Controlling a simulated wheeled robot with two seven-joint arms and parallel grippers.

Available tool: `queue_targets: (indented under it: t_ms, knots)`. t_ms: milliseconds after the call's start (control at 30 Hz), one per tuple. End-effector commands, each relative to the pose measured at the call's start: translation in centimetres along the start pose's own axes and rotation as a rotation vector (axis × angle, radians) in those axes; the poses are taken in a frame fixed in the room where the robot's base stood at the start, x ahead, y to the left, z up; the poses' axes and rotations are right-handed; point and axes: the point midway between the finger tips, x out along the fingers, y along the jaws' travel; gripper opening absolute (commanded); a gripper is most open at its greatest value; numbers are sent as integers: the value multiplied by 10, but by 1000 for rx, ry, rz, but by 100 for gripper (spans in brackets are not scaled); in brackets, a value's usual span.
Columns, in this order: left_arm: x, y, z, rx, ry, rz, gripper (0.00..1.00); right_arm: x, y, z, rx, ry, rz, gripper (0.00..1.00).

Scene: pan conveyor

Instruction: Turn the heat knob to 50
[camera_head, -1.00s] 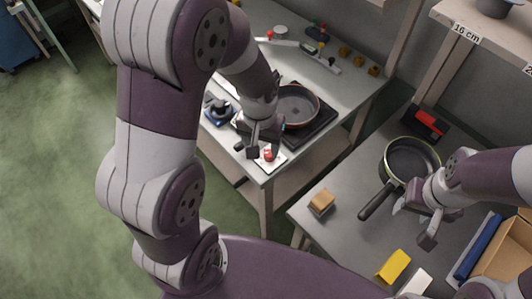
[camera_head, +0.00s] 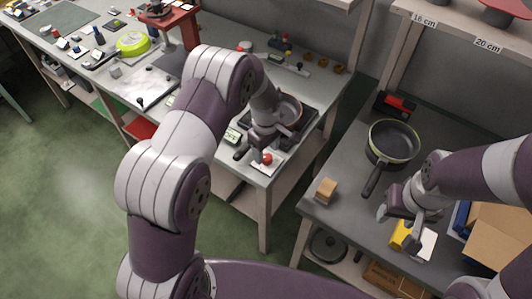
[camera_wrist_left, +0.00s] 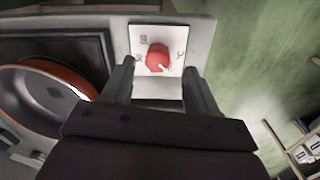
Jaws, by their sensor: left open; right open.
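The red heat knob (camera_head: 267,158) sits on a white plate (camera_wrist_left: 143,40) at the near corner of the stove table. In the left wrist view the knob (camera_wrist_left: 157,57) has a white pointer mark directed to the lower right; the plate's markings are too small to read. My left gripper (camera_head: 255,153) is open just above the knob. Its two fingers stand either side of the knob in the left wrist view (camera_wrist_left: 158,82), with gaps, and I see no contact. My right gripper (camera_head: 407,222) is open and empty over the right table.
A pan (camera_wrist_left: 45,97) sits on the dark hob beside the knob. A second pan (camera_head: 393,139) lies on the right table, near a tan block (camera_head: 326,189), a yellow block (camera_head: 399,235) and a red-and-black item (camera_head: 396,104). An open gap separates the two tables.

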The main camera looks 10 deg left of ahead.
Motion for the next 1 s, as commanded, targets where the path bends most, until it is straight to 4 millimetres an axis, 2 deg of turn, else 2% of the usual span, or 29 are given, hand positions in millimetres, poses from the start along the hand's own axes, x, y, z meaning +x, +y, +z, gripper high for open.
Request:
queue_targets:
  t_ms: [100, 200, 467, 500, 667, 1000]
  knots:
    - [19, 0, 0, 1, 0, 0, 59, -3, 0, 0, 0, 0, 0, 51]
    - [28, 0, 0, 1, 0, 1, 59, -4, 0, 0, 0, 0, 0, 51]
    - [31, 1, 0, 1, 1, 2, 59, -4, 0, 0, 0, 0, 0, 51]
    - [31, 1, 0, 1, 1, 2, 56, -4, 0, 0, 0, 0, 0, 51]
    - [31, 1, 0, 2, 1, 2, 4, -4, 0, 0, 0, 0, 0, 51]
    - [31, 1, 0, 36, 1, 2, 3, -3, 0, 0, 0, 0, 0, 51]
